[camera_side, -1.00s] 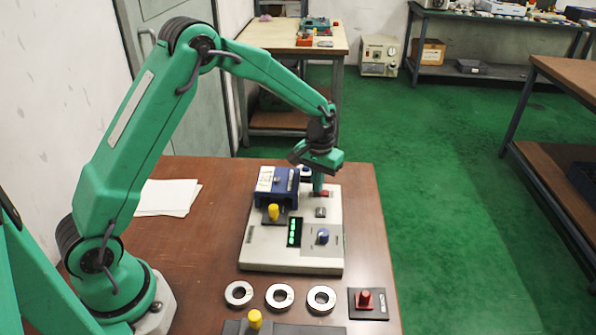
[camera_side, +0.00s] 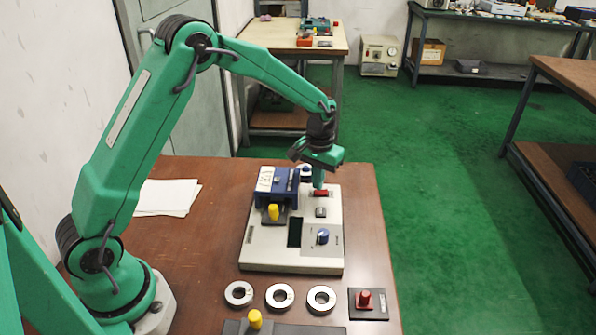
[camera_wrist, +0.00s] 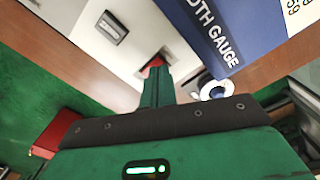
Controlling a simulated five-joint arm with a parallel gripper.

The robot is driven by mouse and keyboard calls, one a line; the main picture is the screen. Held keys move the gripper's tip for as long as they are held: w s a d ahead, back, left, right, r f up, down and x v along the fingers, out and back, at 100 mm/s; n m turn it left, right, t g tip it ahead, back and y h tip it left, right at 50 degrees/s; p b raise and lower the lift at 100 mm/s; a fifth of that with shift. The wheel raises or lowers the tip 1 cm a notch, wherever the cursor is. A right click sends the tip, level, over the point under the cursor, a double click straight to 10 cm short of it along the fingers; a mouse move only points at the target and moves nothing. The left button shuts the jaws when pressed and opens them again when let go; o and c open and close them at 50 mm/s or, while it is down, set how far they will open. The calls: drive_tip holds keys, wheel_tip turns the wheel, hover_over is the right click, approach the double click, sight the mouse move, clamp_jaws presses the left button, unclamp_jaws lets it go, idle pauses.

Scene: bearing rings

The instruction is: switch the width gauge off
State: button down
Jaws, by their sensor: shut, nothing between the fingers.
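The width gauge (camera_side: 262,248) is a pale box on the brown table, with a blue head (camera_side: 290,190) at its back left. Its display (camera_side: 295,232) is dark. A red switch (camera_side: 321,193) sits at its back right. My gripper (camera_side: 318,184) is shut and empty, pointing down with its tip right at the switch; I cannot tell whether they touch. In the wrist view my shut fingers (camera_wrist: 158,88) partly cover the red switch (camera_wrist: 155,62). The blue head (camera_wrist: 225,30), lettered in white, is at the upper right.
Three metal rings (camera_side: 279,297) lie in front of the gauge. A small dark block with a red knob (camera_side: 366,301) is right of them. A yellow knob (camera_side: 255,319) stands nearer the front. White papers (camera_side: 167,198) lie to the left.

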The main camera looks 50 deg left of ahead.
sight(317, 192)
drive_tip(key=shift+r, duration=2.9)
drive_tip(key=s+r+m+t, duration=0.2)
drive_tip(key=s+r+t, duration=0.1)
drive_tip(key=s+r, duration=1.1)
drive_tip(key=s+m+t, duration=0.1)
drive_tip(key=s+t, duration=0.1)
drive_tip(key=s, duration=1.2)
drive_tip(key=shift+s+d+t, duration=0.15)
drive_tip(key=shift+d+t, duration=0.1)
drive_tip(key=shift+t, duration=0.05)
